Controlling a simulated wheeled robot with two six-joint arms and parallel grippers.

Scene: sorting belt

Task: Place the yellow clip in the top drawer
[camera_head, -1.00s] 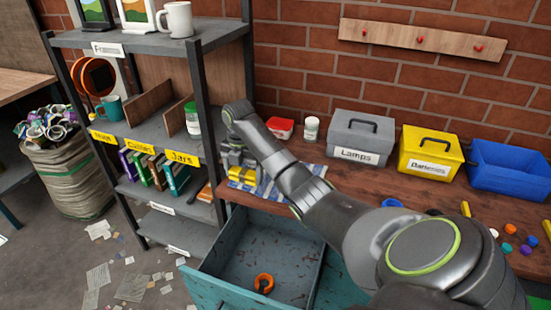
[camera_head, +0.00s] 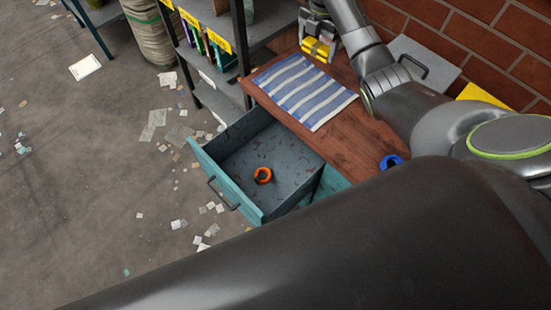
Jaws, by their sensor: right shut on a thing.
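My right gripper (camera_head: 319,40) is at the top of the view, above the back of the bench near the shelf. It is shut on the yellow clip (camera_head: 316,49), which shows between and below its fingers. The top drawer (camera_head: 230,193) is teal, pulled open at the front of the bench, with an orange ring-shaped clip (camera_head: 263,175) on its grey floor. The gripper is behind the drawer, beyond the striped cloth. My left gripper is out of view.
A blue and white striped cloth (camera_head: 305,92) lies on the wooden bench (camera_head: 345,140) behind the drawer. A blue ring (camera_head: 391,161) lies at right, near my arm. A shelf with books (camera_head: 222,57) stands at left. A grey box (camera_head: 425,62) is behind my arm.

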